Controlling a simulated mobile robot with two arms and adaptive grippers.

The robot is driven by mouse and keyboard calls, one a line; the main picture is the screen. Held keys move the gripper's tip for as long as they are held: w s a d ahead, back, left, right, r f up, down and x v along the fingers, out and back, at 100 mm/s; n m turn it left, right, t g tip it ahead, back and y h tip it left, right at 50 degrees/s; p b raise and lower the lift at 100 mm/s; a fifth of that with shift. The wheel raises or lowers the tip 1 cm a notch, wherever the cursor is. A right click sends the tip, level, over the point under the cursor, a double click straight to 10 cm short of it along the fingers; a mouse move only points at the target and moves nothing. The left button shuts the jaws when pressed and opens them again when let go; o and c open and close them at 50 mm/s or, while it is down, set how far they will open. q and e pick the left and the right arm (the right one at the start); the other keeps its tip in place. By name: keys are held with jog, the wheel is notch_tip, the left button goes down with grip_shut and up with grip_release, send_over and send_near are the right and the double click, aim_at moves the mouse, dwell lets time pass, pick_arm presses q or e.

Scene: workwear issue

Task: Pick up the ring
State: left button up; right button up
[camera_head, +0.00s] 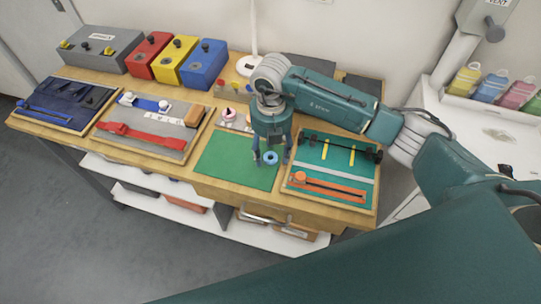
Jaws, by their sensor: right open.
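A small blue ring (270,158) lies on a green mat (228,168) near the middle of the wooden table. My right gripper (271,160) points straight down over the mat. Its fingers are open, one on each side of the ring in this view. I cannot tell whether the fingertips touch the mat or the ring. My left gripper is not in view.
A teal board (334,174) with an orange strap is to the right. A grey board (164,144) with a red strap is to the left, and red, yellow and blue boxes (203,65) stand behind. The mat's left part is clear.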

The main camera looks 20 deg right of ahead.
jog(key=c, duration=0.8)
jog(key=shift+r, duration=0.15)
